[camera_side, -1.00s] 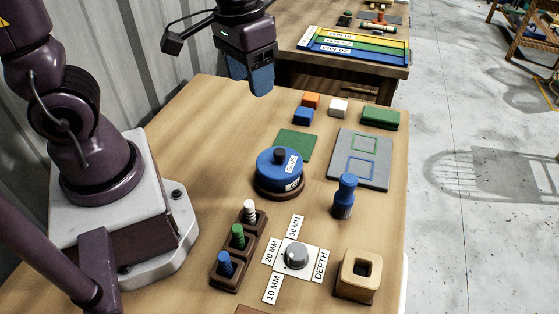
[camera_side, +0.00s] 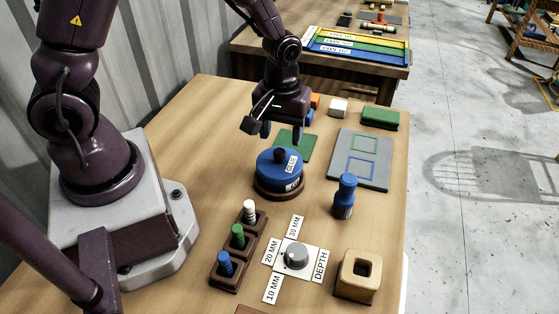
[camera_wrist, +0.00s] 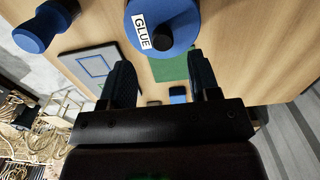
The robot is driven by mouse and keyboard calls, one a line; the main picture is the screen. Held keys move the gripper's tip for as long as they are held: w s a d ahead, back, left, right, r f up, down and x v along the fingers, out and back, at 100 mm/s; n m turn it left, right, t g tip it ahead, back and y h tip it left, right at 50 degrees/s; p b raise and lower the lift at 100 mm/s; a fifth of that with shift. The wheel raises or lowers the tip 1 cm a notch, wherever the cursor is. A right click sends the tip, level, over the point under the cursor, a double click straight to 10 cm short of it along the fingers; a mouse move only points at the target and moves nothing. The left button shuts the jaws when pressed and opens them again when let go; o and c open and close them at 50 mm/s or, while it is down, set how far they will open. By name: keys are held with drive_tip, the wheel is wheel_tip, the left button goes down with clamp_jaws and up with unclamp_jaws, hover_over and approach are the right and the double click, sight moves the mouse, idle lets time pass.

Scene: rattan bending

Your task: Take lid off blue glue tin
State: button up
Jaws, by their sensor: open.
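The blue glue tin (camera_side: 278,182) stands upright on a dark round base on the wooden table. Its blue lid (camera_side: 270,163) has a dark knob (camera_side: 280,155) on top and a white "GLUE" label, and it sits on the tin. In the wrist view the lid (camera_wrist: 178,22) is at the top centre, beyond the fingertips. My gripper (camera_side: 282,133) is open and empty, just behind and above the tin, apart from the knob. In the wrist view my two fingers (camera_wrist: 163,80) are spread, with bare table and part of the green mat between them.
A green mat (camera_side: 303,150) lies behind the tin. A grey board (camera_side: 373,150) and a blue-handled stamp-like tool (camera_side: 345,192) are to the right. A peg rack (camera_side: 228,278) and a depth dial (camera_side: 296,256) are in front. Small blocks and a green block (camera_side: 380,117) stand at the back.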

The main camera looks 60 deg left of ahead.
sight(280, 151)
drive_tip(key=f, duration=0.5)
drive_tip(key=shift+s+f, duration=0.2)
drive_tip(key=shift+f, duration=0.1)
drive_tip(key=shift+c, duration=0.4)
drive_tip(key=c, duration=0.9)
